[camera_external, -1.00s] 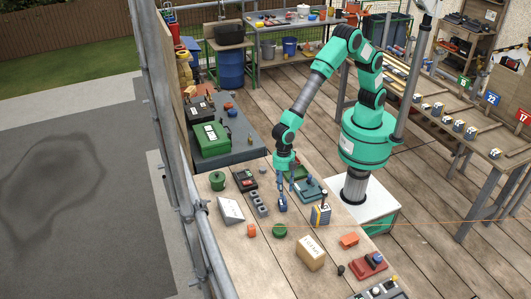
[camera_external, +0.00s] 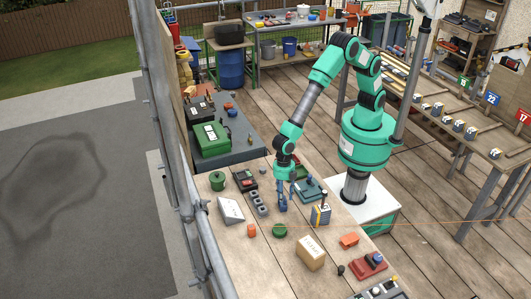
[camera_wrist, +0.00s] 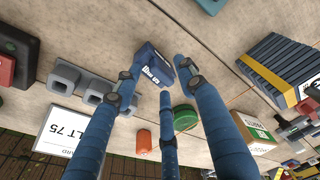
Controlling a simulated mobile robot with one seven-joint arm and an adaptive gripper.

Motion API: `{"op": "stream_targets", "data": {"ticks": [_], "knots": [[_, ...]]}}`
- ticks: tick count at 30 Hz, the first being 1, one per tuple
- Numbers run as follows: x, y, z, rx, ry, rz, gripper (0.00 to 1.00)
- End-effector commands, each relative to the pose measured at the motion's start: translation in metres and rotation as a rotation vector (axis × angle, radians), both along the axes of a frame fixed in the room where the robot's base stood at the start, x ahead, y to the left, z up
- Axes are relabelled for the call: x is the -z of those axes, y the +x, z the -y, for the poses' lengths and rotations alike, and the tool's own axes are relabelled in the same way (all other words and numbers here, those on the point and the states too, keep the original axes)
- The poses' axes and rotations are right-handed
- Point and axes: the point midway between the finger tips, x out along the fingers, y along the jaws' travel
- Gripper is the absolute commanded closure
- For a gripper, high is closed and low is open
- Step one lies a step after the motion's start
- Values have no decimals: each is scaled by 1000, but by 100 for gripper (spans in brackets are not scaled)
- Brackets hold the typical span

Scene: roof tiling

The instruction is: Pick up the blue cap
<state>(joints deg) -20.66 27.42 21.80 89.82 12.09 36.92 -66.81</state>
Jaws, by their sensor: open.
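A small dark blue piece with white marks, which I take for the blue cap (camera_wrist: 155,66), lies on the bench between my fingertips in the wrist view. In the external view the blue cap (camera_external: 282,206) is just under my fingers, hard to tell apart from them. My gripper (camera_wrist: 161,72) has blue fingers spread around the cap, one to its left, one to its right and one on the near side. It is open, and I cannot tell whether any finger touches the cap. In the external view my gripper (camera_external: 284,194) points down, low over the bench.
Grey blocks (camera_external: 258,204) and a white sign (camera_external: 230,210) stand left of my gripper. A green lid (camera_external: 280,230) and an orange block (camera_external: 251,230) lie nearby. A cardboard box (camera_external: 311,254) is farther forward.

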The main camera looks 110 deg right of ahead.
Motion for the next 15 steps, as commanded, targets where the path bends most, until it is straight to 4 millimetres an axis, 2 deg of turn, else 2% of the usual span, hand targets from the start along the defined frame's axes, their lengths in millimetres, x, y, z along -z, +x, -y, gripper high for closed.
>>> {"op": "stream_targets", "data": {"ticks": [2, 3, 9, 15], "knots": [[0, 0, 0, 0, 0, 0, 59], [0, 0, 0, 0, 0, 0, 63], [0, 0, 0, 0, 0, 0, 100], [0, 0, 0, 0, 0, 0, 100]]}}
